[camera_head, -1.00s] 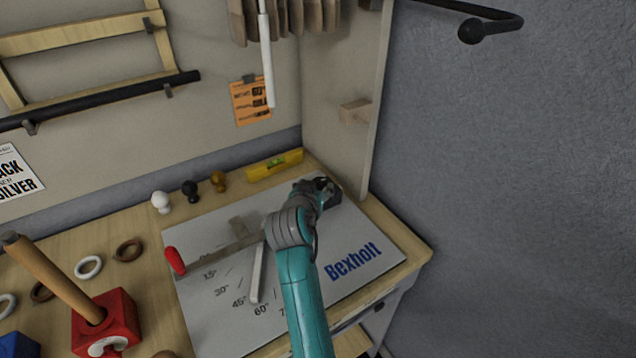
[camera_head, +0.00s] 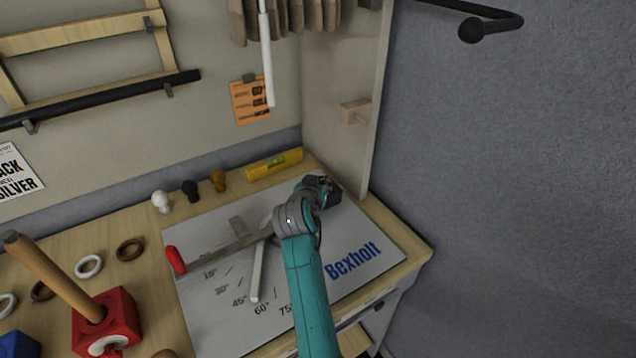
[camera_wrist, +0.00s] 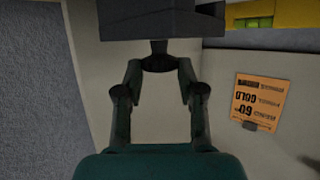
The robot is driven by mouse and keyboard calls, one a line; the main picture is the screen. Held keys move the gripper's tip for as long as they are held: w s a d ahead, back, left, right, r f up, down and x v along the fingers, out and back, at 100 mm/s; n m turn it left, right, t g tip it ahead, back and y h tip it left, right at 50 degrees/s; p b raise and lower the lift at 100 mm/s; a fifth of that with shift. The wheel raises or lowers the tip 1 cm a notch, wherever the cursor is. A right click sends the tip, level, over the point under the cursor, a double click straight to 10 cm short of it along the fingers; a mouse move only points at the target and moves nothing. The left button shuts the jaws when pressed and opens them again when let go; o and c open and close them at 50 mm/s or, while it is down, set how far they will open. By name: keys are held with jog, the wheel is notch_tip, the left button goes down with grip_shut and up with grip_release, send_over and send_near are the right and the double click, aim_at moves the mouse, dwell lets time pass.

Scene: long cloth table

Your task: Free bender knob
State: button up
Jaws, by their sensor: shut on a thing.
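The bender is a pale plate (camera_head: 215,305) marked with angles and "Bexholt", with a bar ending in a red handle (camera_head: 175,260) and a pale pointer arm (camera_head: 257,275). A dark block (camera_head: 335,198) sits at the plate's far right; it fills the top of the wrist view (camera_wrist: 160,18). A small dark knob (camera_wrist: 159,50) on a short stem projects from that block. My gripper (camera_wrist: 160,65) is shut on the knob, one finger on each side. In the head view my gripper (camera_head: 318,185) is beside the block, and my wrist partly hides the contact.
White (camera_head: 161,201), black (camera_head: 190,190) and brown (camera_head: 219,181) knobs stand behind the plate, near a yellow level (camera_head: 275,165). A side panel (camera_head: 340,90) rises close behind the block. Rings and a red block (camera_head: 122,318) with a wooden handle lie left.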

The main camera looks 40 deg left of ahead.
jog(key=n+y, duration=0.1)
jog(key=n+g+y, duration=0.2)
jog(key=shift+w+d, duration=0.25)
jog(key=shift+d, duration=0.1)
jog(key=n+g+y, duration=0.2)
jog(key=n, duration=0.1)
jog(key=n+g+y, duration=0.1)
jog(key=shift+w+d+g, duration=0.25)
jog(key=shift+w+g, duration=0.05)
jog(key=shift+g, duration=0.1)
jog(key=n+g, duration=0.1)
jog(key=n+g+y, duration=0.1)
jog(key=n+g, duration=0.2)
jog(key=g, duration=0.1)
jog(key=shift+w+n+y, duration=0.4)
jog(key=shift+w+n+g, duration=0.15)
jog(key=shift+n+g, duration=1.35)
jog(key=shift+g, duration=0.5)
jog(key=o, duration=1.1)
jog(key=shift+o, duration=0.2)
